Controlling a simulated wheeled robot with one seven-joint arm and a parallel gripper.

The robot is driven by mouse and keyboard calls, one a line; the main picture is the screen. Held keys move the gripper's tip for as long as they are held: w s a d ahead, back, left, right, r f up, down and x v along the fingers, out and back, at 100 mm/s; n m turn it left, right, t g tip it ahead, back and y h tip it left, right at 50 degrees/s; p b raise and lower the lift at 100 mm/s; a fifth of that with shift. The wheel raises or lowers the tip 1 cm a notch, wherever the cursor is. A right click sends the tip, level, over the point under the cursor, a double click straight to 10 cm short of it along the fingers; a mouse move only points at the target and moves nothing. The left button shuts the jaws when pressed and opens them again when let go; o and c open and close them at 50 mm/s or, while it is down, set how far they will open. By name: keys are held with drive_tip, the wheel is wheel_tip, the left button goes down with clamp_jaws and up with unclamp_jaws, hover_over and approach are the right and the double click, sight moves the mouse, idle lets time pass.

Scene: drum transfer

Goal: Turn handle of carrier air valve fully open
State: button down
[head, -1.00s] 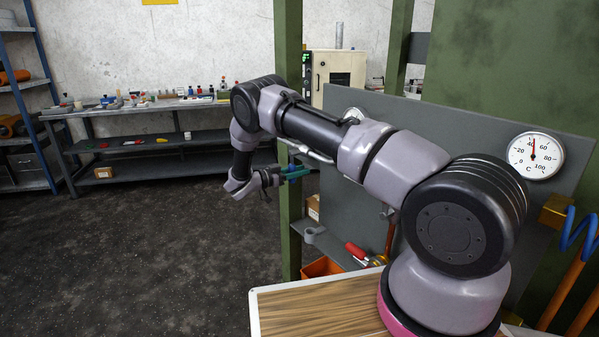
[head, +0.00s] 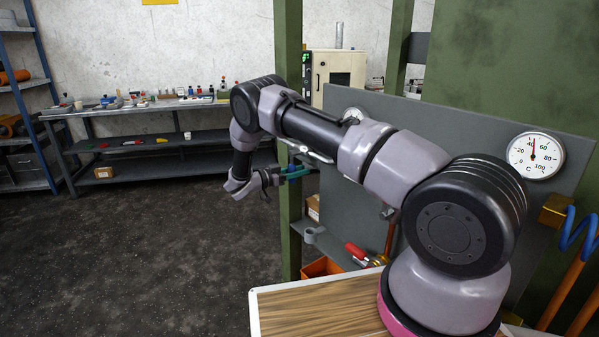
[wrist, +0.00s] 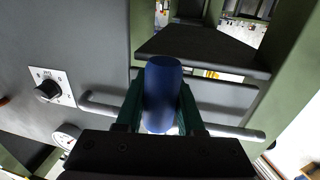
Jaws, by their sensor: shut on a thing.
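My gripper (head: 296,174) is at the end of the arm, at the left edge of the grey panel beside the green post. Its green fingers (wrist: 160,118) show in the wrist view, shut on a blue rounded handle (wrist: 163,82) that stands between them. The fingers hide the sides of the handle. I cannot tell from these frames how far the valve is turned. In the head view the handle is too small and covered to make out clearly.
A grey panel (head: 345,215) carries a round temperature gauge (head: 536,155). In the wrist view a black knob (wrist: 48,90) on a white plate and a grey bar (wrist: 100,106) are close by. A green post (head: 289,235) stands beside my gripper. Open floor (head: 150,250) lies to the left.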

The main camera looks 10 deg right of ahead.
drive_tip(key=shift+s, duration=0.15)
drive_tip(key=s+d+r+n+t, duration=0.1)
drive_tip(key=s+r+n, duration=0.2)
drive_tip(key=n, duration=0.6)
drive_tip(key=s+d+r+n+t, duration=0.1)
drive_tip(key=r+n, duration=0.3)
drive_tip(key=n, duration=0.6)
drive_tip(key=shift+s+d+r+n+t+h, duration=0.35)
drive_tip(key=shift+s+t, duration=0.25)
drive_tip(key=shift+s, duration=0.3)
drive_tip(key=shift+r, duration=0.1)
drive_tip(key=c, duration=0.5)
unclamp_jaws()
drive_tip(key=v, duration=1)
drive_tip(key=shift+s+a, duration=0.2)
drive_tip(key=shift+a, duration=0.15)
